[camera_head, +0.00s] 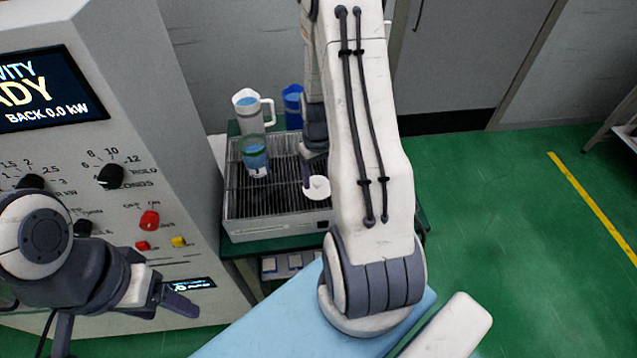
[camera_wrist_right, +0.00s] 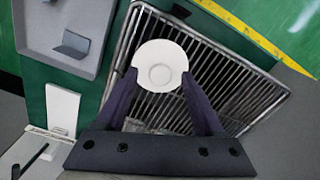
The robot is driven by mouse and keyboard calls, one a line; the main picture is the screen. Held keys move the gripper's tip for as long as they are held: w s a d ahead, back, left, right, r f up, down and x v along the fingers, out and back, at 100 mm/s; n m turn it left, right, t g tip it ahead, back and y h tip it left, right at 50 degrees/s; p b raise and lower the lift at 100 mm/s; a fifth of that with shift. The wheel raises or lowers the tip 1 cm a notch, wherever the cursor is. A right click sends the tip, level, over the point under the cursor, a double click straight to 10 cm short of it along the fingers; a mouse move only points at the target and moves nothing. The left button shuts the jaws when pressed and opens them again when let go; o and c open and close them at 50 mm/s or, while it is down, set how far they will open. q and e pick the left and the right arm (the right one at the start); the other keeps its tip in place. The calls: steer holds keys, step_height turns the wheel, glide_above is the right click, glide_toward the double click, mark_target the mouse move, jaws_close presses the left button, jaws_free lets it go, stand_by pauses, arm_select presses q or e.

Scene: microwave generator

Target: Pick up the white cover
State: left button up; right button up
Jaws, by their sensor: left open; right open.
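The white cover (camera_head: 316,188) is a small round disc with a raised ring, lying on the wire rack of a metal tray (camera_head: 277,228). In the right wrist view the white cover (camera_wrist_right: 160,66) sits at the tips of my open right gripper (camera_wrist_right: 155,85), with one dark finger at each side of its lower half. I cannot tell whether the fingers touch it. In the head view my right gripper (camera_head: 307,172) is beside the cover, partly hidden by its arm. My left gripper (camera_head: 182,299) is open and empty in front of the machine panel.
The grey machine (camera_head: 150,60) with knobs and buttons is at the left.

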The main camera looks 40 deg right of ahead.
steer(key=shift+f, duration=0.4)
jaws_close()
steer(key=shift+r, duration=0.2)
